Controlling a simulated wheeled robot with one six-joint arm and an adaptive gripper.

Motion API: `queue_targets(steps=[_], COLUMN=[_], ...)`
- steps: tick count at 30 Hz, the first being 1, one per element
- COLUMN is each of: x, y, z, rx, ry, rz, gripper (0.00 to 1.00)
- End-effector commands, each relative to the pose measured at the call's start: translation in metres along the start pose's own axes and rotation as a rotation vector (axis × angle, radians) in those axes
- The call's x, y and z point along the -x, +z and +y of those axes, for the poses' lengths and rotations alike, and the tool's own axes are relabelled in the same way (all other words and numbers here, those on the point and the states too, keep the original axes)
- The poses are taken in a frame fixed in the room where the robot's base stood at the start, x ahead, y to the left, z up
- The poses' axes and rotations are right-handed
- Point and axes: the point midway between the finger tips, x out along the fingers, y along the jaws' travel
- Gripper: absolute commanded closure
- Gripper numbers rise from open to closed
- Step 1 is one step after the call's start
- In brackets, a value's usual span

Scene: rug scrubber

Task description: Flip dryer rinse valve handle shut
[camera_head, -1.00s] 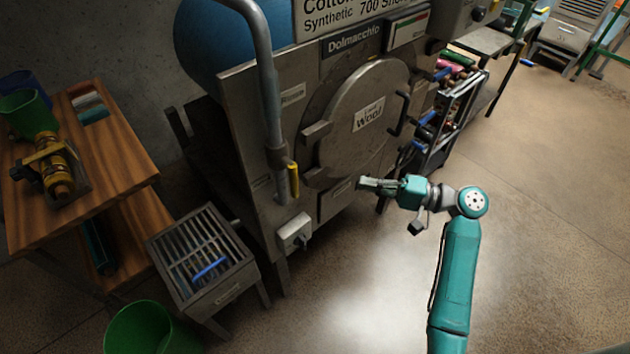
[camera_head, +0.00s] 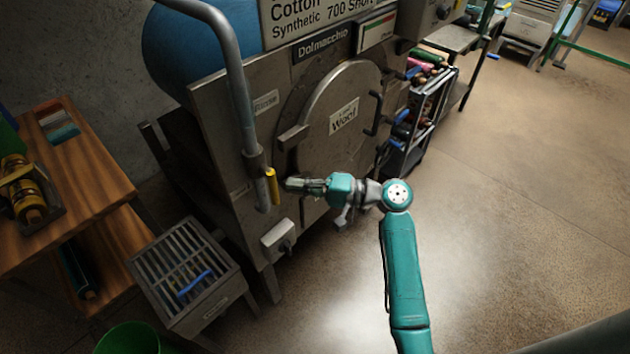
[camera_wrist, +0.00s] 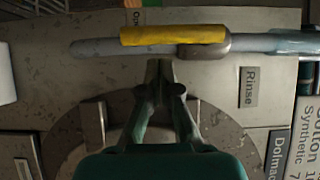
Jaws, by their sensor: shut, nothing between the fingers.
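The yellow valve handle (camera_head: 272,186) hangs along the lower end of the grey rinse pipe (camera_head: 238,90) on the dryer front (camera_head: 215,135). In the wrist view the yellow handle (camera_wrist: 172,35) lies lengthwise along the pipe (camera_wrist: 100,47), beside the metal valve body (camera_wrist: 205,48). My gripper (camera_head: 288,185) is shut and empty, its tips pointing at the handle from the right. In the wrist view the closed fingertips (camera_wrist: 159,70) are just below the pipe and handle. I cannot tell whether they touch.
A "Rinse" label (camera_wrist: 249,87) is on the panel. The round dryer door (camera_head: 345,130) is behind my arm. A slatted metal stand (camera_head: 185,270) with a blue-handled item stands lower left, near a wooden table (camera_head: 95,190). Floor to the right is open.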

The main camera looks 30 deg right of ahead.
Motion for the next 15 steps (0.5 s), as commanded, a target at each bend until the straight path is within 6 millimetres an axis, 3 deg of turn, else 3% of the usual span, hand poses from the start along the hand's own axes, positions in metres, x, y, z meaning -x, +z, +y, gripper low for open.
queue_targets(steps=[6, 15], x=[-0.0105, -0.0112], y=[0.0104, 0.0113], z=[-0.0003, -0.0004], rx=[0.0, 0.0], ry=[-0.001, 0.0], rz=[0.0, 0.0], gripper=[1.0, 1.0])
